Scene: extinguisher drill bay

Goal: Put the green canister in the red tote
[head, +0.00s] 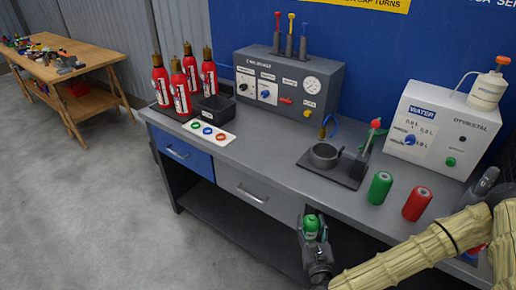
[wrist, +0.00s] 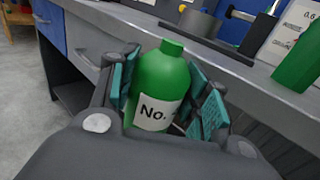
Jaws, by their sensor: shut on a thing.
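My gripper (head: 314,240) is shut on a green canister (head: 311,224), in front of the bench's edge. In the wrist view the held canister (wrist: 160,85) stands upright between the teal finger pads, with a neck, a cap and a white label reading "No.". Another green cylinder (head: 380,188) stands on the bench beside a red one (head: 417,204); the green cylinder also shows in the wrist view (wrist: 298,66). A small red box-like thing (head: 77,90) sits on the low shelf of the far wooden table; I cannot tell whether it is the red tote.
The grey bench (head: 262,160) holds several red extinguishers (head: 190,70), a black bin (head: 215,108), a gauge box (head: 290,85), a stand with a cup (head: 325,155) and a white water unit (head: 435,130). The wooden table (head: 60,65) is cluttered. The floor (head: 100,190) at left is clear.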

